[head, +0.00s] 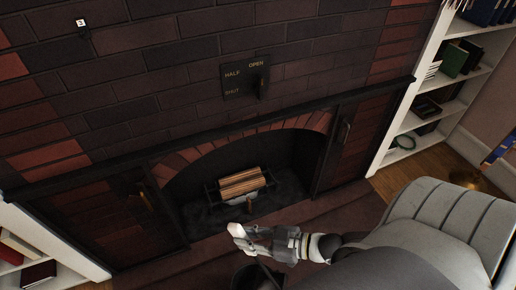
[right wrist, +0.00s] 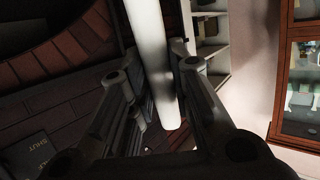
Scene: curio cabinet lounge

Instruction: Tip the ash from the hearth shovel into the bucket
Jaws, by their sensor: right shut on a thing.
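My right gripper (head: 250,238) is low in the middle of the head view, in front of the hearth opening. In the right wrist view its fingers are shut on a pale, smooth rod (right wrist: 151,60), which looks like the handle of the hearth shovel. The shovel's pan and any ash on it cannot be made out. A dark, round-rimmed thing (head: 240,276), apparently the bucket, shows at the bottom edge below the gripper. It is largely hidden by my right arm and the frame edge. My left gripper is out of view.
Logs (head: 242,184) lie on a grate in the arched fireplace. A damper plate (head: 232,84) marked half, open and shut is on the brick wall. White shelves (head: 398,130) stand at right, another (head: 58,245) at lower left. A glass-fronted cabinet (right wrist: 285,65) shows in the wrist view.

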